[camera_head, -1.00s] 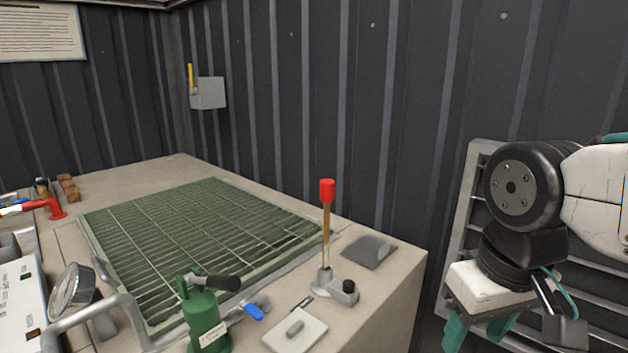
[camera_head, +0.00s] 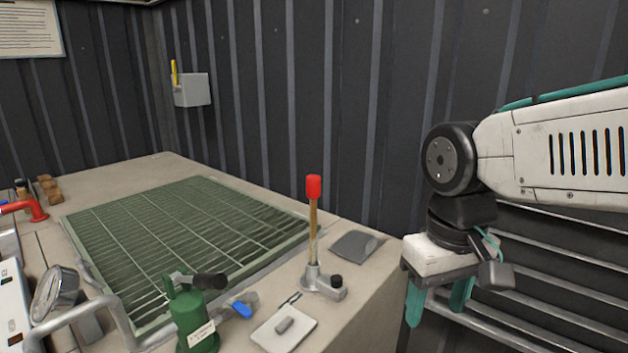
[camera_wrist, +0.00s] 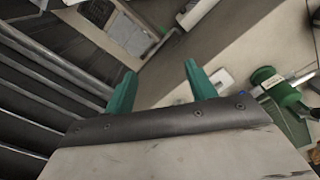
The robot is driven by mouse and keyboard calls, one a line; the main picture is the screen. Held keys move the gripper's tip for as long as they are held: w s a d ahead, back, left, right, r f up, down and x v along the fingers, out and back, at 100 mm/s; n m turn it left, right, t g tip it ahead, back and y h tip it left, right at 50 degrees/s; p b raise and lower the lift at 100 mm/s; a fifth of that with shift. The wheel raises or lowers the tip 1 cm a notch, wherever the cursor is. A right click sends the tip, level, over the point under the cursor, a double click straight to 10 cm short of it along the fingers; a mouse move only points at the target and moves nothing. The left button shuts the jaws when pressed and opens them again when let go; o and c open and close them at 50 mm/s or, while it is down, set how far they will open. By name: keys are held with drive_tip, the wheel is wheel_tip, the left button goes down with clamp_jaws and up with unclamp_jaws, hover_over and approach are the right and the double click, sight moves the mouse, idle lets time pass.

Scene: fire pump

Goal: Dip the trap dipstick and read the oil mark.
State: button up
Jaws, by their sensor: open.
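The dipstick is upright in the head view, with a red cap (camera_head: 313,187) on a brown rod (camera_head: 312,225). Its lower end is hidden in a grey metal fitting (camera_head: 318,280) with a black knob, on the bench top near its right edge. My gripper (camera_head: 437,300) hangs to the right of the dipstick, beyond the bench's right edge, fingers pointing down. Its two green fingers are apart with nothing between them. The open fingers also show in the wrist view (camera_wrist: 158,85). No oil mark can be read on the rod from here.
A green grating (camera_head: 190,235) covers much of the bench (camera_head: 365,290). A dark grey pad (camera_head: 355,245) lies beside the dipstick. A green pump body (camera_head: 194,318) with a black handle and a white plate (camera_head: 284,328) are in front. Slatted shelving (camera_head: 560,260) stands behind my arm.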

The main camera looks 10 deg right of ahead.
drive_tip(key=w+a+r+g, duration=0.1)
drive_tip(key=w+r, duration=0.1)
drive_tip(key=w, duration=0.6)
drive_tip(key=w+a+r, duration=0.1)
drive_tip(key=w+r, duration=0.1)
drive_tip(key=w, duration=0.6)
drive_tip(key=n, duration=0.2)
approach(313, 177)
drive_tip(key=f, duration=0.2)
drive_tip(key=s+f, duration=0.1)
drive_tip(key=f, duration=0.1)
drive_tip(key=s+f, duration=0.1)
drive_tip(key=f, duration=0.2)
drive_tip(key=shift+d, duration=0.1)
drive_tip(key=r, duration=0.1)
drive_tip(key=w+r, duration=0.1)
drive_tip(key=r+t, duration=0.1)
drive_tip(key=shift+w+r, duration=0.2)
drive_tip(key=shift+w, duration=0.2)
drive_tip(key=shift+s, duration=0.1)
wheel_tip(313, 177, down, 7)
drive_tip(key=shift+f, duration=0.25)
